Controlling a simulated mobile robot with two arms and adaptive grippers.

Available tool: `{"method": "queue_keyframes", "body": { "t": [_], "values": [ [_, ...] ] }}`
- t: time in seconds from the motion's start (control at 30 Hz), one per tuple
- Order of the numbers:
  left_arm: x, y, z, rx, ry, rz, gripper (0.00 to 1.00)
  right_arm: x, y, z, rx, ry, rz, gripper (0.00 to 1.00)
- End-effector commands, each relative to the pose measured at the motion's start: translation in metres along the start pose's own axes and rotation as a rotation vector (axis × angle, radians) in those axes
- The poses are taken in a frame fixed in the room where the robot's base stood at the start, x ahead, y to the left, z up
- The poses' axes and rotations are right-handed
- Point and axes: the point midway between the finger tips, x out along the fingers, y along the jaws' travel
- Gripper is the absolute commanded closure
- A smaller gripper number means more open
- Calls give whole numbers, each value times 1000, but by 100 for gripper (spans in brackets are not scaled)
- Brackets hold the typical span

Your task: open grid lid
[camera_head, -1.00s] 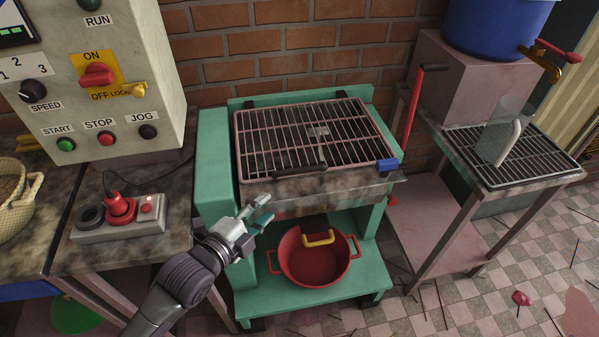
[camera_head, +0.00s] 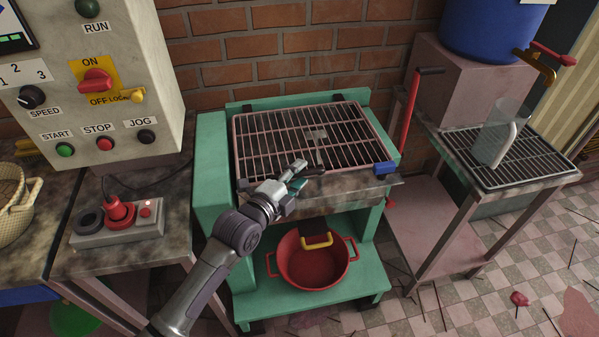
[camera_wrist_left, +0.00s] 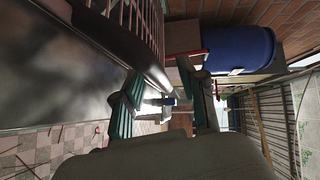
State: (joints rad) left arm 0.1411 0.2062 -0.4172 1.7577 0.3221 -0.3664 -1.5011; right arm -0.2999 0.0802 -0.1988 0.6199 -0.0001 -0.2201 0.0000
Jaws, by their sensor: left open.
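The grid lid (camera_head: 345,134), a rack of metal bars in a frame, lies flat and closed on top of the green machine. Its dark handle (camera_head: 315,172) is on the front edge, partly hidden by my left gripper (camera_head: 295,176). My left gripper is open at the handle's left part. In the left wrist view, the teal-padded fingers (camera_wrist_left: 166,92) are spread apart, and the dark handle (camera_wrist_left: 122,45) runs from the upper left towards the left finger's tip. I cannot tell whether they touch. The lid's bars (camera_wrist_left: 143,18) show above the handle. My right gripper is not seen.
A blue latch block (camera_head: 386,168) sits at the tray's front right corner. A red pot (camera_head: 312,268) stands on the lower shelf. The control cabinet (camera_head: 95,95) is at left, and a side table with a grate (camera_head: 535,160) is at right.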

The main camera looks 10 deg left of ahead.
Motion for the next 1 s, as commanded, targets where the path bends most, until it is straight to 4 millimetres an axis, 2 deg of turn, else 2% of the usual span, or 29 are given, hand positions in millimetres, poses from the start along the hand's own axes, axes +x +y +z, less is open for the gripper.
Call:
{"method": "queue_keyframes", "body": {
  "t": [0.1, 0.37, 0.4, 0.63, 1.0],
  "values": [
    [7, 0, 0, 0, 1, 0, 59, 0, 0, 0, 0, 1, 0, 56],
    [8, 0, 0, 0, 1, 0, 59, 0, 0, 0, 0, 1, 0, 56],
    [8, 0, 0, 0, 1, 0, 60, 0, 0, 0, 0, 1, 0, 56],
    [8, 0, 0, 0, 0, 1, 99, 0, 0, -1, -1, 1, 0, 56],
    [8, 0, 0, 0, 0, 2, 100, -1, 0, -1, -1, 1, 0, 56]
  ]
}}
